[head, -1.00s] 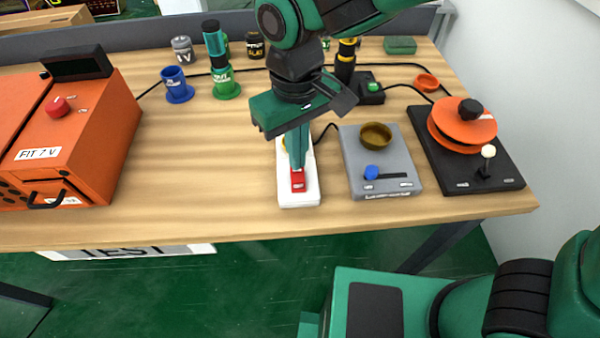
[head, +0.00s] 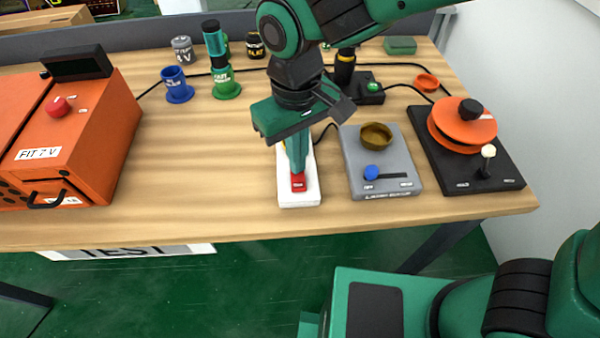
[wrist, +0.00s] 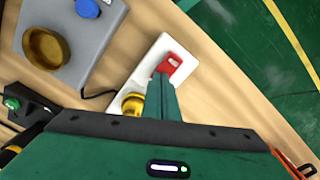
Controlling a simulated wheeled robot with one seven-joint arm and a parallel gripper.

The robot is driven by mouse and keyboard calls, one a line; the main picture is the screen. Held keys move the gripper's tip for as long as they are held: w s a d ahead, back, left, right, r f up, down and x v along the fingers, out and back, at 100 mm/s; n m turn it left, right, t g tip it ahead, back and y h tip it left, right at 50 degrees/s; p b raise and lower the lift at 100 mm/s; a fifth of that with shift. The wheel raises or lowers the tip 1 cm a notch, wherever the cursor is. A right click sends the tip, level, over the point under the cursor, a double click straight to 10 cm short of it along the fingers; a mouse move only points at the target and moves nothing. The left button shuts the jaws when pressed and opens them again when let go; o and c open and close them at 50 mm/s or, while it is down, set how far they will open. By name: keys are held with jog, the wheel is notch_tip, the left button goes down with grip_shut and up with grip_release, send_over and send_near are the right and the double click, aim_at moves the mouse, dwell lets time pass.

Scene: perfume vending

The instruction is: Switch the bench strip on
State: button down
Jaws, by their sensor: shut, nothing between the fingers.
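The bench strip (head: 309,196) is a white block lying on the wooden bench. It has a red rocker switch (head: 299,183) near its front end. In the wrist view the strip (wrist: 186,58) shows the red switch (wrist: 169,64) and a yellow round piece (wrist: 132,103) further along it. My gripper (head: 298,172) is shut and empty, pointing down over the strip. Its fingertips are at the rear edge of the red switch, and appear to touch it or sit just above it. The fingers hide part of the strip. I cannot tell the switch's position.
A grey unit (head: 358,170) with a blue slider knob and brass bowl stands right of the strip. Beyond it is a black unit (head: 440,165) with an orange disc. An orange machine (head: 95,140) stands at left. Bare bench lies between it and the strip.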

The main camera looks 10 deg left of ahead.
jog(key=shift+f, duration=0.15)
notch_tip(320, 180, up, 7)
dwell(1.1)
dwell(0.4)
jog(key=w+d+m+t+y, duration=0.1)
jog(key=w+d+m, duration=0.1)
jog(key=w+d, duration=0.45)
jog(key=w+d+m, duration=0.2)
jog(key=w+d, duration=0.1)
jog(key=d, duration=0.6)
jog(key=d+f+m+t+h, duration=0.1)
jog(key=d+m+t, duration=0.1)
jog(key=d, duration=0.8)
jog(key=d+f+m+t, duration=0.1)
jog(key=d+m, duration=0.2)
jog(key=d, duration=0.7)
jog(key=s+d+m+g, duration=0.2)
jog(key=s+d+m, duration=0.1)
jog(key=s+d, duration=0.3)
jog(key=s+d+f+m+g, duration=0.1)
jog(key=s+d, duration=0.4)
jog(key=s, duration=0.5)
jog(key=shift+s+d+f+m+g, duration=0.3)
jog(key=shift+m+g, duration=0.3)
jog(key=shift+m, duration=0.5)
